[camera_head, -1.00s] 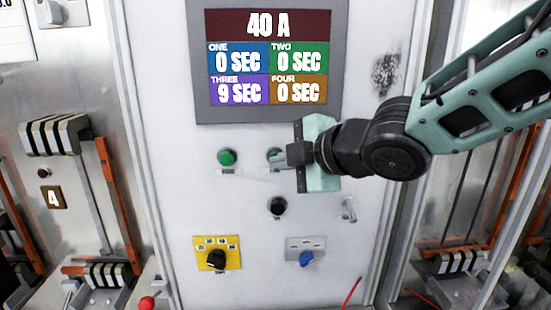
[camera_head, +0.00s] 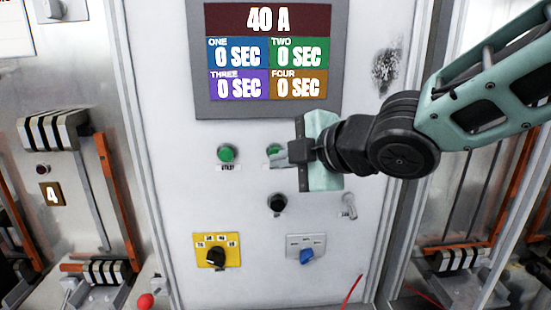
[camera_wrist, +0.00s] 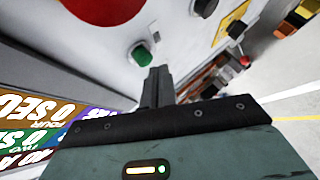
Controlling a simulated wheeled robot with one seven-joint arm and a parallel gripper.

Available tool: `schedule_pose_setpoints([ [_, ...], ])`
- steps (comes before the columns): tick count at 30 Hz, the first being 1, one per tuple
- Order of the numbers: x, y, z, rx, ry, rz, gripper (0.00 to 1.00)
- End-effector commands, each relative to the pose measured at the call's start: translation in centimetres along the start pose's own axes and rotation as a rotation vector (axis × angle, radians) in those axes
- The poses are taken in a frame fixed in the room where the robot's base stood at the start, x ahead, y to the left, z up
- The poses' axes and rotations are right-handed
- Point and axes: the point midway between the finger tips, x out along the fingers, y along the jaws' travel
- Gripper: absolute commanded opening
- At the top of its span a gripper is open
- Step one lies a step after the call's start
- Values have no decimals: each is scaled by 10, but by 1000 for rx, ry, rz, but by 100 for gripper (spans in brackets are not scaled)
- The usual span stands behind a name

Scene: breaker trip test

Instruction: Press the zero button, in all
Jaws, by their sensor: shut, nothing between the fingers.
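The panel has two green buttons. The left one (camera_head: 226,154) is clear of my arm, with a small label beneath that is hard to read. The right green button (camera_head: 273,150) is partly covered by my gripper (camera_head: 280,161); its label is hidden. In the wrist view a green button (camera_wrist: 141,54) stands just beyond my shut, empty fingers (camera_wrist: 157,72). The tips are very close to it, but I cannot tell if they touch. The display (camera_head: 268,52) reads 40 A, with 0 SEC in all four fields: one, two, three and four.
Below the green buttons are a black button (camera_head: 277,204), a key switch (camera_head: 348,207), a yellow selector plate (camera_head: 217,251) and a blue knob (camera_head: 307,256). Breaker cabinets with levers (camera_head: 54,130) flank the panel. A red knob (camera_head: 145,301) is at lower left.

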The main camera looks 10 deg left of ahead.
Motion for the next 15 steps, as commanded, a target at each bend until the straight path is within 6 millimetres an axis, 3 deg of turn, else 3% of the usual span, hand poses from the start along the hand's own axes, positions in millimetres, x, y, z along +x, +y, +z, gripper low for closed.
schedule_pose_setpoints([
  [15,-8,-8,-6,-1,1,0,0],
])
